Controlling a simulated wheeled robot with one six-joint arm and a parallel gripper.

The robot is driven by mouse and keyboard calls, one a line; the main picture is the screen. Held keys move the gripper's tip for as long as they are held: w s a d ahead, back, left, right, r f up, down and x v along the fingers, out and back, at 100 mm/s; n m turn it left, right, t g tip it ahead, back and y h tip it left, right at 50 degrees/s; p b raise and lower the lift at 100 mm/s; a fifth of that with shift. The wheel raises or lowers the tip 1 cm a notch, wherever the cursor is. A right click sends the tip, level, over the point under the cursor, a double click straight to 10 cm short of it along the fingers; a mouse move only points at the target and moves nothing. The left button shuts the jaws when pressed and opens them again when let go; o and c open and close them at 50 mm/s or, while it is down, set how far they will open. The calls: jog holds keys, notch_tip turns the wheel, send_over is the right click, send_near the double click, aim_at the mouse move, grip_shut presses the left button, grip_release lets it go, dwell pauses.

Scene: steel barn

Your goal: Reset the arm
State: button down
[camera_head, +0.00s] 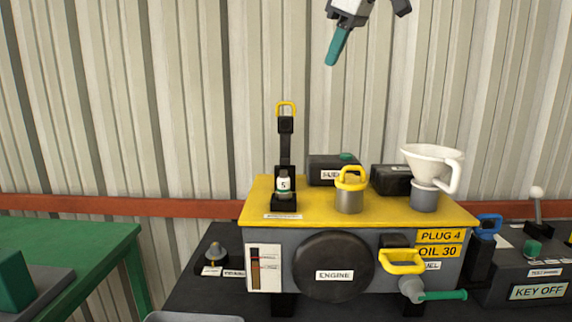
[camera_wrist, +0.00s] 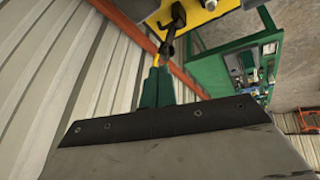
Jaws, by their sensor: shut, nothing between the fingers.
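My gripper (camera_head: 332,60) is high at the top of the head view, its teal fingers pointing down and slightly left. It is in front of the bare wall, well above the engine stand (camera_head: 258,215) and touching nothing. The fingers look closed together, with nothing held. In the wrist view the teal fingers (camera_wrist: 156,84) show past a dark plate edge, and part of the yellow engine top lies beyond them. Most of my arm is outside the head view.
On the yellow top stand a black upright post (camera_head: 286,145) with a yellow loop, a yellow-handled cap (camera_head: 350,190), a white funnel (camera_head: 430,160) and black cans behind. A yellow handle (camera_head: 402,262) sticks out in front. A green table (camera_head: 75,245) stands left. The air around my gripper is clear.

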jog(key=s+d+f+m+g+h, duration=0.1)
jog(key=s+d+f+m, duration=0.3)
jog(key=s+f, duration=0.7)
jog(key=s+d+f+m+g+h, duration=0.1)
jog(key=s+d+f+m, duration=0.3)
jog(key=s+d+f, duration=0.3)
jog(key=s+d+f+m+h, duration=0.1)
jog(key=s+d+f+m, duration=0.3)
jog(key=s+f, duration=1.2)
notch_tip(320, 180, down, 2)
jog(key=shift+s+d+f+m+g+h, duration=0.1)
jog(key=shift+s+d+m+g+h, duration=0.25)
jog(key=shift+d, duration=0.45)
